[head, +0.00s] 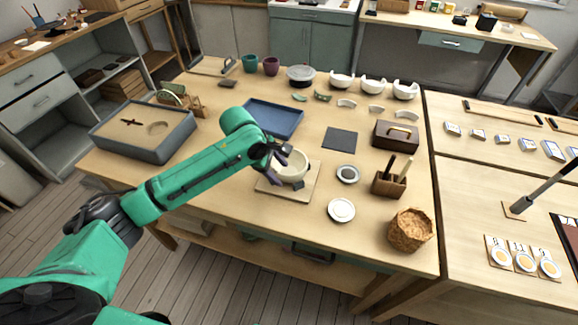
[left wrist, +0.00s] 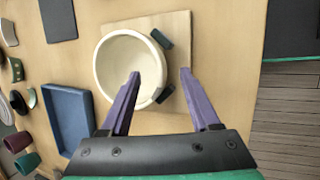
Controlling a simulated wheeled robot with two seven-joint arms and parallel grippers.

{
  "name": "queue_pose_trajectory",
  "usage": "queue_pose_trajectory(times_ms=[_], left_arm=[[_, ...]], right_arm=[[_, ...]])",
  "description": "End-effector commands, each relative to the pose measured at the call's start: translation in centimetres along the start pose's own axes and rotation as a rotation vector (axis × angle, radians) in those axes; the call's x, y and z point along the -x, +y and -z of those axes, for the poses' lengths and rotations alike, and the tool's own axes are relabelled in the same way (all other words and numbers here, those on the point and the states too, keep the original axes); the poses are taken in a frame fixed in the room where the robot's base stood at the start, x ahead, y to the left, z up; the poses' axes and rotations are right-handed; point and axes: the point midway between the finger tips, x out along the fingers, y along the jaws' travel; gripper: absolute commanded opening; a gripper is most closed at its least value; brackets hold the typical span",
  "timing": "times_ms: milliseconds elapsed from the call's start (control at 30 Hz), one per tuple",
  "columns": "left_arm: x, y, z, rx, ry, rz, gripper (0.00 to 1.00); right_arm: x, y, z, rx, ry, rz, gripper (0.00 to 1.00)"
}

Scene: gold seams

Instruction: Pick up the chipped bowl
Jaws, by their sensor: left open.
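A cream bowl (head: 293,168) stands upright on a square wooden board (head: 268,187) at the middle of the table. It also shows in the left wrist view (left wrist: 112,65), on its board (left wrist: 178,22). Two small dark green blocks (left wrist: 161,39) (left wrist: 164,94) lie by its rim; a chip in the rim is hard to make out. My left gripper (head: 279,165) is open at the bowl's near left side. In the left wrist view its purple fingers (left wrist: 160,73) straddle the rim, one over the inside, one outside over the board. My right gripper is out of view.
Three white bowls with broken rims (head: 373,86) stand at the back, with shards (head: 346,103) before them. A blue tray (head: 273,118), dark square mat (head: 340,138), small plates (head: 341,210), tool holder (head: 388,185) and wicker basket (head: 409,231) surround the board.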

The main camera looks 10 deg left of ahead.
Motion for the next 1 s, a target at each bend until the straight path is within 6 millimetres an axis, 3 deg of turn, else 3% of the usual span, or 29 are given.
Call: queue_pose_trajectory(times_ms=[133, 367, 500, 533, 867, 1000], left_arm=[[-2.4, 0.0, 0.0, -0.001, 0.001, 0.001, 0.63], [-2.8, 0.0, 0.1, -0.002, 0.001, -0.002, 0.63], [-2.8, 0.0, 0.1, -0.002, 0.001, -0.001, 0.09], [-2.7, 0.0, 0.1, -0.002, 0.001, -0.001, 0.00], [-2.6, 0.1, 0.0, -0.002, 0.000, -0.003, 0.00], [-1.6, 0.5, -0.4, -0.003, -0.001, -0.005, 0.00]], right_arm=[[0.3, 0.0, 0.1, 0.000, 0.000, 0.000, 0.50], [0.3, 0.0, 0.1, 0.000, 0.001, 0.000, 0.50], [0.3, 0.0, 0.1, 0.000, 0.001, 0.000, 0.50], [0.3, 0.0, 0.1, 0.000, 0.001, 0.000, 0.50], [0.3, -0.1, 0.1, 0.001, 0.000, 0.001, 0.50], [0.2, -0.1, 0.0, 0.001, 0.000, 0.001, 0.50]])
